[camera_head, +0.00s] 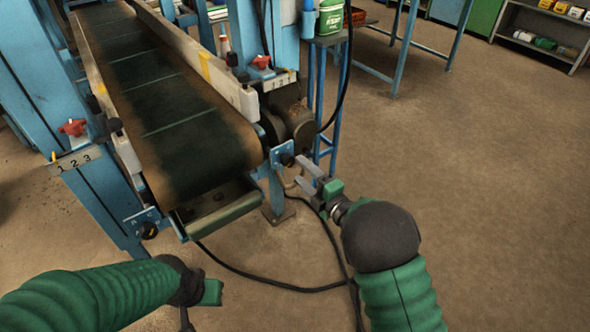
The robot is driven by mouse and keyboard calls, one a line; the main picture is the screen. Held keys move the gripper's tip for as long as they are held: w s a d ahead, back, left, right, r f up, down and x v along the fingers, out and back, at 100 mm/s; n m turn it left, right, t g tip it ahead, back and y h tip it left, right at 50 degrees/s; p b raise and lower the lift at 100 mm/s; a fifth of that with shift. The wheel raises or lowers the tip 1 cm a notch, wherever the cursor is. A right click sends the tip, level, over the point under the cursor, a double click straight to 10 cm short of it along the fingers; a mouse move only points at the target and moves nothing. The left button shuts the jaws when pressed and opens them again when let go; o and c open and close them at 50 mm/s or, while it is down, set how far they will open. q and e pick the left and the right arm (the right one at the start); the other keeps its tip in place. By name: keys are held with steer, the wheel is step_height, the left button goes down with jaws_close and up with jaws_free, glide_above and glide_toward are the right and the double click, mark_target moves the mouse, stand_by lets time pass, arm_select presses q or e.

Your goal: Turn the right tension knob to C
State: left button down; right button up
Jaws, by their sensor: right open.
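The right tension knob (287,159) is a small black knob on a blue plate (279,151) at the near right corner of the conveyor. Its pointer and the letters on its plate are too small to read. My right gripper (302,172) is open and empty, with its grey fingers pointing left. Its upper fingertip is close to the knob; I cannot tell whether they touch. A matching left knob (149,230) sits on a lettered blue plate at the near left corner. My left gripper (210,293) is low in the picture, away from both knobs, its fingers mostly hidden.
The conveyor belt (180,110) runs away between blue posts. Red knobs (73,127) and (262,61) sit above plates numbered 1 2 3. A black cable (270,284) lies on the floor beneath my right arm. A small table (330,38) holds a green tub.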

mark_target(291, 163)
steer(key=x, duration=0.4)
steer(key=shift+a+b, duration=0.3)
steer(key=shift+d, duration=0.15)
steer(key=c, duration=0.4)
steer(key=shift+f, duration=0.1)
jaws_close()
